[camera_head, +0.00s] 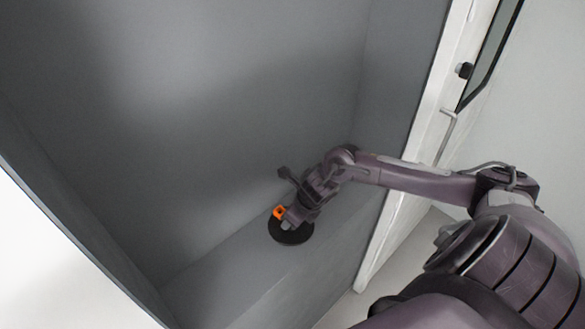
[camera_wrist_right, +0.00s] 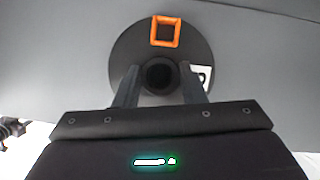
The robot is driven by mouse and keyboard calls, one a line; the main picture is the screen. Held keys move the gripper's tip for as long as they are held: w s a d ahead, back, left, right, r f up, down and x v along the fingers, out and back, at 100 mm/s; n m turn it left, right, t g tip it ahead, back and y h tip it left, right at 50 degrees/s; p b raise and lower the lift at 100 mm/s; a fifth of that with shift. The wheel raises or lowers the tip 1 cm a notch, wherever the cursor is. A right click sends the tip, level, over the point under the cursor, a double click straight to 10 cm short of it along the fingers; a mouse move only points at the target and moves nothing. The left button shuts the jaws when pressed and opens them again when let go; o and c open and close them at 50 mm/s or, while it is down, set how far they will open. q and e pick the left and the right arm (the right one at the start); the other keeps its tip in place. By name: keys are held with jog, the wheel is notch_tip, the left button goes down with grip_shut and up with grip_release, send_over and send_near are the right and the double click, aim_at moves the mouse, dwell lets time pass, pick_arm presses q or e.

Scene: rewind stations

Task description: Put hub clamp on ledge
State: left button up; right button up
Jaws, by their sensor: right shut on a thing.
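The hub clamp is a dark round disc (camera_head: 291,236) with an orange square part, low inside the grey recess. It also shows in the right wrist view as a dark disc (camera_wrist_right: 125,62) with a dark round hub between my fingers. My right gripper (camera_head: 288,220) reaches in from the right and is shut on the clamp; its fingers (camera_wrist_right: 160,82) sit on both sides of the hub. The ledge (camera_head: 245,262) is the grey step along the bottom of the recess. The clamp is at the ledge; I cannot tell whether it touches it. My left gripper is not in view.
Grey recess walls (camera_head: 220,90) rise behind and beside my right arm. A white frame edge (camera_head: 385,240) and a door with a handle (camera_head: 446,135) stand to the right. The ledge is bare to the left of the clamp.

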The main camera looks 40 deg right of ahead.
jog(key=shift+f, duration=0.15)
jog(key=o, duration=1.3)
jog(key=shift+r, duration=0.35)
jog(key=shift+b+v, duration=1.55)
jog(key=shift+v, duration=4.35)
